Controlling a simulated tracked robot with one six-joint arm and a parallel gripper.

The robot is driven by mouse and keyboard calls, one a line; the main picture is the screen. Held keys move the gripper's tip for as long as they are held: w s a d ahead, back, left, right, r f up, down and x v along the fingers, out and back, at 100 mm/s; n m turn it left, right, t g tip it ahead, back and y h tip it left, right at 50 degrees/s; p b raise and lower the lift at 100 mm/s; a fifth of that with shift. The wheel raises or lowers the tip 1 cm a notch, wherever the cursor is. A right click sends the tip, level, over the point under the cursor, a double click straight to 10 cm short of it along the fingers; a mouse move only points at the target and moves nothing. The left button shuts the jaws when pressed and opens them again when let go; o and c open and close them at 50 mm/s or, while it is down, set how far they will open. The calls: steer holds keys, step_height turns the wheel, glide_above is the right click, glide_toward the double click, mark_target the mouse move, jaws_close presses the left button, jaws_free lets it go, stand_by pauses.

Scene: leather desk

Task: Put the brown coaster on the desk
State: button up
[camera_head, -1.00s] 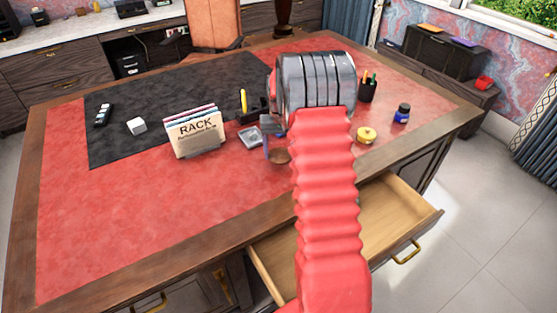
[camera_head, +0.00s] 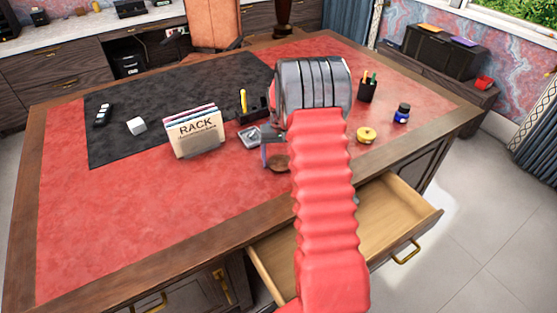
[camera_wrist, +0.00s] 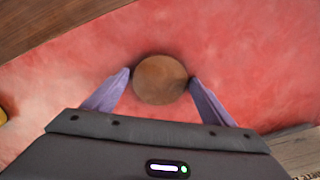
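The brown coaster (camera_wrist: 160,79) is a round, flat disc between the two purple fingertips of my gripper (camera_wrist: 160,78) in the wrist view. The fingertips are at its left and right edges, and my gripper appears shut on it. In the head view the coaster (camera_head: 277,164) shows below my gripper (camera_head: 276,150), over the red leather of the desk (camera_head: 130,220). It is close to the desk surface; whether it touches the leather is hard to tell. My arm hides part of the gripper in the head view.
A rack of papers (camera_head: 196,135), a small grey tray (camera_head: 249,138) and a dark pen holder (camera_head: 250,112) stand to the left. A yellow round object (camera_head: 366,134), an ink bottle (camera_head: 402,113) and a pencil cup (camera_head: 367,90) stand to the right. An open drawer (camera_head: 395,215) juts out in front.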

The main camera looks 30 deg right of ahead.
mark_target(280, 163)
steer(key=shift+o, duration=0.9)
steer(key=shift+r, duration=0.1)
step_height(280, 163, up, 12)
steer(key=shift+a+r, duration=0.1)
stand_by(0.4)
